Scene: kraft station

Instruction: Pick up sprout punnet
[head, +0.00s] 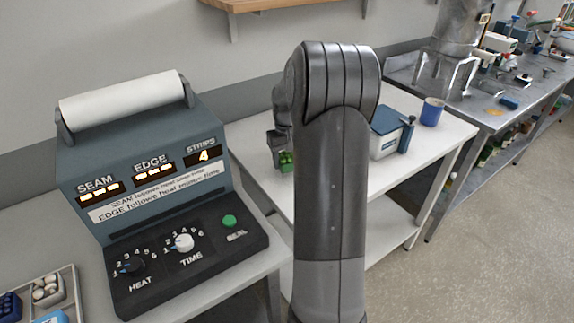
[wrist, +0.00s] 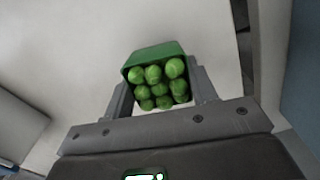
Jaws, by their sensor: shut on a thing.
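The sprout punnet (wrist: 165,51) is a green box holding several round green sprouts, in the upper middle of the wrist view. My gripper (wrist: 162,92) is shut on it, with one grey finger against each side. In the head view the punnet (head: 287,161) shows as a small green patch below my gripper (head: 283,150), over the white table (head: 258,172). My arm hides part of it there. I cannot tell whether its base touches the table.
A sealing machine (head: 150,185) with a white roll stands at left. A tray (head: 72,280) with mushrooms and blue items is at lower left. A blue-topped device (head: 386,135) and blue mug (head: 432,112) stand right of my arm. A metal bench (head: 490,119) lies beyond.

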